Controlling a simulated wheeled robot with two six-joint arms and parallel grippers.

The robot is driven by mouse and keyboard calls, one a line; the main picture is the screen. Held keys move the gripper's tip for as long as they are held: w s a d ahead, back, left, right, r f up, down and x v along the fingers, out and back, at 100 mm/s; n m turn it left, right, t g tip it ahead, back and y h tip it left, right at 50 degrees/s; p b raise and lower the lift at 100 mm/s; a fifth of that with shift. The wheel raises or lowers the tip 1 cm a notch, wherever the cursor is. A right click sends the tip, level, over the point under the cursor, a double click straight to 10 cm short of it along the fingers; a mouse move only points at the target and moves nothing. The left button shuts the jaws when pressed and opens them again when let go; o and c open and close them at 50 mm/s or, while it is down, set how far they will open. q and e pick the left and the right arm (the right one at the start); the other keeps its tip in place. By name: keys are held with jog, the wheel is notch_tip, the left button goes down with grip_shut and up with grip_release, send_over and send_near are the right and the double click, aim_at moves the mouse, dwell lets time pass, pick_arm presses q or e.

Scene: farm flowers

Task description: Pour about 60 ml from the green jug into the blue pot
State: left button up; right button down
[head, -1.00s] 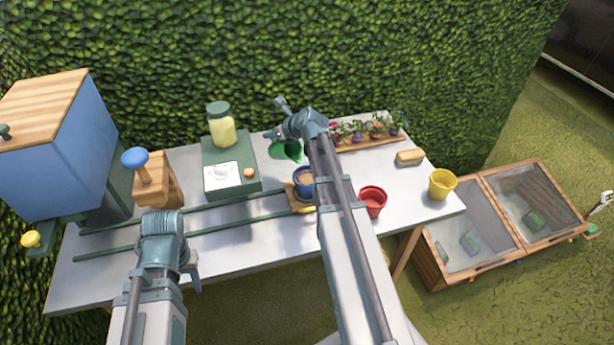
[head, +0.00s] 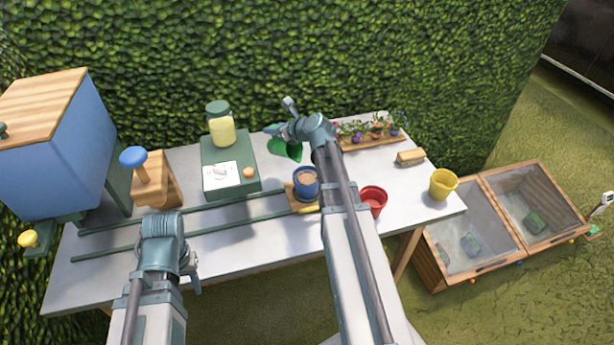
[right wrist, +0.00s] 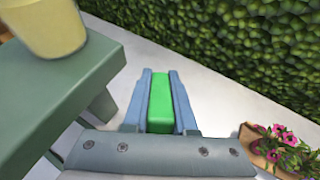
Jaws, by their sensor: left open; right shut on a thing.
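The green jug (head: 291,151) is at the back of the table, partly hidden by my right gripper and wrist. In the right wrist view its bright green handle (right wrist: 160,100) lies between the two fingers. My right gripper (head: 274,131) is shut on this handle. I cannot tell whether the jug touches the table. The blue pot (head: 306,181), filled with brown soil, stands on a small wooden carriage in front of the jug, just left of my right arm. My left gripper (head: 194,284) is open and empty at the table's front edge, well apart from both.
A green scale-like stand (head: 245,183) bears a yellow jar (head: 221,130) left of the jug. Green rails (head: 215,230) run left from the carriage. A red pot (head: 374,198), yellow pot (head: 443,184), brush (head: 410,157) and flower tray (head: 372,142) are to the right.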

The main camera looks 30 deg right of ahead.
jog(key=shift+s+d+r+t+b, duration=0.1)
jog(key=shift+s+r+t+b, duration=0.2)
jog(key=shift+r+t, duration=0.1)
jog(key=shift+s+d+r+t+b, duration=0.1)
jog(key=shift+s+r+t+b, duration=0.2)
jog(key=shift+r+t+b, duration=0.15)
dwell(1.2)
jog(key=shift+s+d+r+t+y+b, duration=0.2)
jog(key=shift+s+r+t+b, duration=0.15)
jog(key=shift+s, duration=0.2)
jog(key=shift+s+d+r+t+y+b, duration=0.1)
jog(key=shift+s+r+t+y+b, duration=0.15)
jog(key=shift+s+t, duration=0.2)
dwell(0.4)
